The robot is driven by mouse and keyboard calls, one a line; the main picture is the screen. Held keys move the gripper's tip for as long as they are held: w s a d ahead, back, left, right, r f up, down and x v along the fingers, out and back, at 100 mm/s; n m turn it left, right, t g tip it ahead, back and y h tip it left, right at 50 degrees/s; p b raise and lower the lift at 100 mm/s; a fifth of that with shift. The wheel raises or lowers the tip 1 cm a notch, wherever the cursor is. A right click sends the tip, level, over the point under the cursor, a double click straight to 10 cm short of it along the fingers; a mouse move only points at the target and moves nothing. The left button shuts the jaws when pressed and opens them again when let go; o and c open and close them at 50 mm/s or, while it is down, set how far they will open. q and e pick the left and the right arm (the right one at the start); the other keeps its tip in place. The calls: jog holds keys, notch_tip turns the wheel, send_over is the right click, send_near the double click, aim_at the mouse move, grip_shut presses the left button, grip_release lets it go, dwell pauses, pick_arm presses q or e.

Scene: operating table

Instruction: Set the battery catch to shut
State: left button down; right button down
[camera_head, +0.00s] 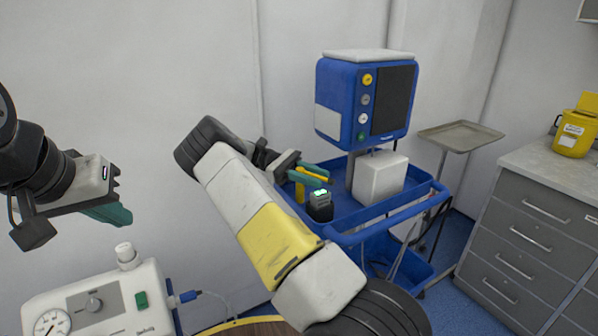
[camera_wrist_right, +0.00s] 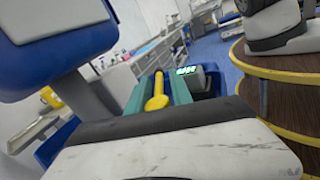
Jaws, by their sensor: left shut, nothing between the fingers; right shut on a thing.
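The battery (camera_head: 320,205) is a dark block with green lights on top, standing on the blue trolley. A yellow lever-like piece, seemingly the catch (camera_head: 300,192), is beside it. In the right wrist view the yellow catch (camera_wrist_right: 157,95) lies between the teal fingers, and the battery (camera_wrist_right: 197,78) is just right of them. My right gripper (camera_head: 312,175) is shut on the yellow catch. Whether the catch is open or shut cannot be told. My left gripper (camera_head: 112,214) is shut and empty, far to the left, above the white machine.
The blue trolley (camera_head: 385,222) also carries a white box (camera_head: 381,178) and a blue monitor unit (camera_head: 366,98) close behind the battery. A white machine with a gauge (camera_head: 95,305) stands at lower left. A metal tray (camera_head: 460,136) and drawers (camera_head: 530,230) are at right.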

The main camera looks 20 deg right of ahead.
jog(key=shift+r+m+g+y, duration=0.1)
jog(key=shift+m+g+y, duration=0.2)
jog(key=shift+y, duration=0.1)
jog(key=c, duration=1.5)
grip_release()
jog(key=shift+h, duration=0.4)
